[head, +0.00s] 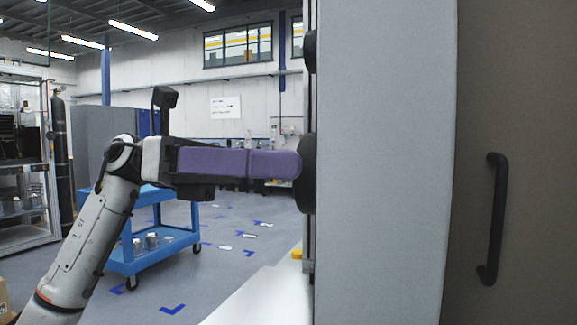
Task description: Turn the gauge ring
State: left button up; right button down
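My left gripper (292,165) reaches in from the left with its purple fingers level, pointing right. Its fingertips meet a black round part (308,180), seen edge-on, on the left side of a tall grey machine body (385,165). This black part may be the gauge ring; its face is turned away from the view. The fingers are seen from the side and overlap, so the gap between them is hidden. I cannot tell whether they grip the black part or only touch it. My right gripper is not in view.
A second black part (310,51) sticks out higher on the same side. A brown panel with a black handle (494,218) fills the right. A blue cart (150,258) with metal parts stands behind my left arm. A pale surface (265,298) lies below the gripper.

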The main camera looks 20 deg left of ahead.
pick_arm(q)
jog(key=a, duration=1)
jog(key=shift+w+a, duration=0.15)
jog(key=shift+w, duration=0.05)
